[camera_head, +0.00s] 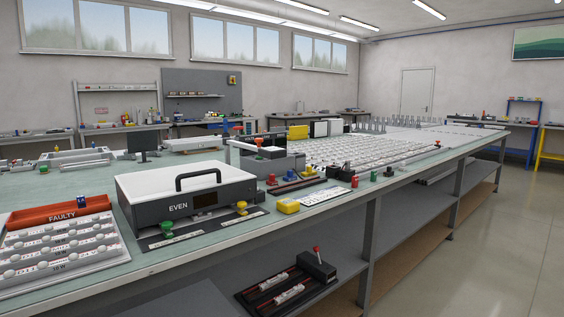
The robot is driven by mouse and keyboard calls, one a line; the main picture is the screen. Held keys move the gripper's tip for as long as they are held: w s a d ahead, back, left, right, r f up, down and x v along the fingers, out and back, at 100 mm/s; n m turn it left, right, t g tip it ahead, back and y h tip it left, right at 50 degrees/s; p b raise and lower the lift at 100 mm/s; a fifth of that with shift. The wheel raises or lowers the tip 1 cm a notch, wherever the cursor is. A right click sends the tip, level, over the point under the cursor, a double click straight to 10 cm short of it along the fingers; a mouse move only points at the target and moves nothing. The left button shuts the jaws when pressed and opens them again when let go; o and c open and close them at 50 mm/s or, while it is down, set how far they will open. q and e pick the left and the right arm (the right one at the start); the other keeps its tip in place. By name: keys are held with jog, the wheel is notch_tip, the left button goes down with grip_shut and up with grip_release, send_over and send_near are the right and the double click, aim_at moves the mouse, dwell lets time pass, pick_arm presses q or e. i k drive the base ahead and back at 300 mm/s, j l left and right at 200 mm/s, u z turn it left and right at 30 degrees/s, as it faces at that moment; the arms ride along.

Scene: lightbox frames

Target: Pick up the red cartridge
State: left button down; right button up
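Neither of my grippers is in view. No thing is clearly marked as the red cartridge. Several small red pieces show: one (272,179) at the left end of a dark rack in the middle of the long bench, and one (354,182) near the bench's front edge, beside a green piece (374,176). A red-tipped stick (316,250) stands up from a black block on the lower shelf. These are too small to tell which is a cartridge.
The long green-topped bench (150,258) holds a white-lidded box marked EVEN (185,195), a red-topped FAULTY tray (60,214), a yellow block (288,206) and many white pieces. A black tray (277,290) lies on the lower shelf. Open floor (500,240) lies at right.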

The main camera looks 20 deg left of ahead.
aim_at(355, 179)
jog(key=i+u, duration=0.3)
jog(key=u, duration=0.2)
jog(key=i+l+u, duration=0.15)
jog(key=i+u, duration=0.15)
jog(key=u, duration=0.15)
